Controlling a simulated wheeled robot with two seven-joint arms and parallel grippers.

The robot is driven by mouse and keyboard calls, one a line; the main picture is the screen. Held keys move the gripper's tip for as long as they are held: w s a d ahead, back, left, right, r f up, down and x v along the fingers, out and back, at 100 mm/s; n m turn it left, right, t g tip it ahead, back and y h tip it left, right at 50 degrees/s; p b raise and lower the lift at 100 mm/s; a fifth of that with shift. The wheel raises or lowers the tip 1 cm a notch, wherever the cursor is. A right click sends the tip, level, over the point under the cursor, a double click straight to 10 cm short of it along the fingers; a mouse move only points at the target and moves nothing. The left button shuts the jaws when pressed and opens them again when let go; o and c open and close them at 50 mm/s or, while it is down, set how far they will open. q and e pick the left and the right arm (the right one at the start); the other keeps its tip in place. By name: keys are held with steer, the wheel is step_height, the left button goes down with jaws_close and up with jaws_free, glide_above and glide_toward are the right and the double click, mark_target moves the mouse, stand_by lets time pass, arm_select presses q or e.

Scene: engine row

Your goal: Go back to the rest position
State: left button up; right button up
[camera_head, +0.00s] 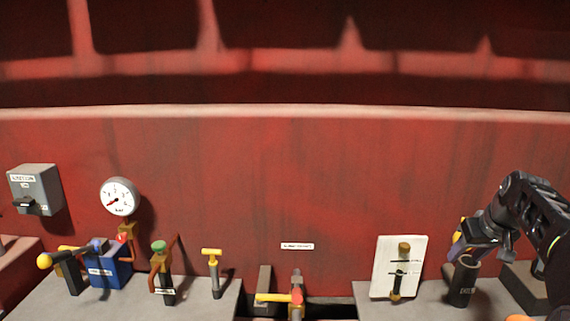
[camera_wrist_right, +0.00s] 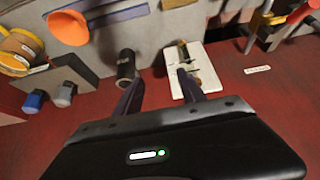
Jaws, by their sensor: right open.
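My right gripper (camera_head: 482,243) comes in from the right in the head view, beside and just above the dark cylinder (camera_head: 463,281) on the grey ledge. In the right wrist view the two dark fingers of this gripper (camera_wrist_right: 160,90) stand apart with nothing between them. The dark cylinder (camera_wrist_right: 126,67) shows beyond the left finger there, and the white plate with a gauge glass (camera_wrist_right: 209,67) shows beyond the right finger. Whether a finger touches the cylinder, I cannot tell. My left gripper is not in either view.
A white plate (camera_head: 413,252) leans on the red wall. Levers and valves, a blue box (camera_head: 110,269), a yellow T-handle (camera_head: 212,252) and a red-and-yellow lever (camera_head: 296,297) stand along the ledge.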

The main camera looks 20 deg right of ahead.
steer(key=w+a+f+m+t, duration=0.2)
steer(key=w+a+f, duration=0.2)
steer(key=w+f, duration=0.6)
steer(key=s+a+f+y, duration=0.1)
steer(key=s+a+f, duration=0.2)
steer(key=a+f, duration=1.6)
steer(key=s+a+f+n+g+y, duration=0.1)
steer(key=s+a+f, duration=0.3)
steer(key=a+f, duration=0.25)
steer(key=s+a+f+g+y, duration=0.1)
steer(key=s+a+f, duration=0.3)
steer(key=a+f, duration=0.25)
steer(key=s+a+f+n+g+y, duration=0.1)
steer(key=s+a+f+g, duration=0.1)
steer(key=s+a, duration=0.6)
steer(key=s+a+f+n+g+y+b, duration=0.1)
steer(key=s+a+f+n+g, duration=0.1)
steer(key=s+a, duration=0.7)
steer(key=s+f+g, duration=0.1)
steer(key=s+f, duration=0.1)
steer(key=s, duration=0.1)
steer(key=shift+s+f+y, duration=0.3)
steer(key=shift+f+y, duration=0.1)
